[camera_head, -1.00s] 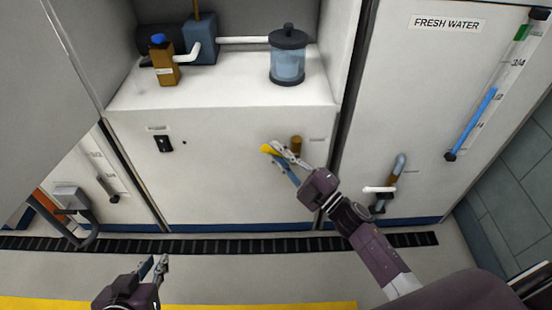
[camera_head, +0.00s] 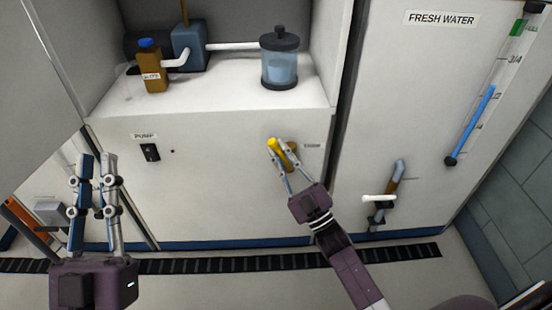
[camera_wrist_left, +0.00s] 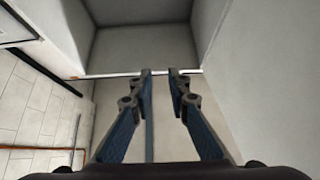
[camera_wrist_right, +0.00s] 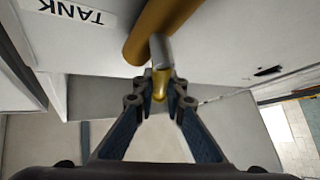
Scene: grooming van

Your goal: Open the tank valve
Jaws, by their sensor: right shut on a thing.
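The tank valve has a yellow lever (camera_head: 276,149) in front of a brass pipe stub (camera_head: 292,148) on the white cabinet front. My right gripper (camera_head: 281,152) is shut on the lever. In the right wrist view the lever's end (camera_wrist_right: 160,87) sits between the fingertips, with the brass pipe (camera_wrist_right: 165,25) and a grey stem behind it. A TANK label (camera_wrist_right: 70,12) is beside the valve, upside down in that view. My left gripper (camera_head: 97,170) is raised at the left, open and empty. Its fingertips (camera_wrist_left: 160,72) are apart in the left wrist view.
A PUMP switch (camera_head: 149,152) is on the cabinet left of the valve. A brown bottle (camera_head: 151,68) and a clear canister (camera_head: 280,62) stand on the shelf above. A white-handled tap (camera_head: 380,199) is on the FRESH WATER panel (camera_head: 440,100) at the right.

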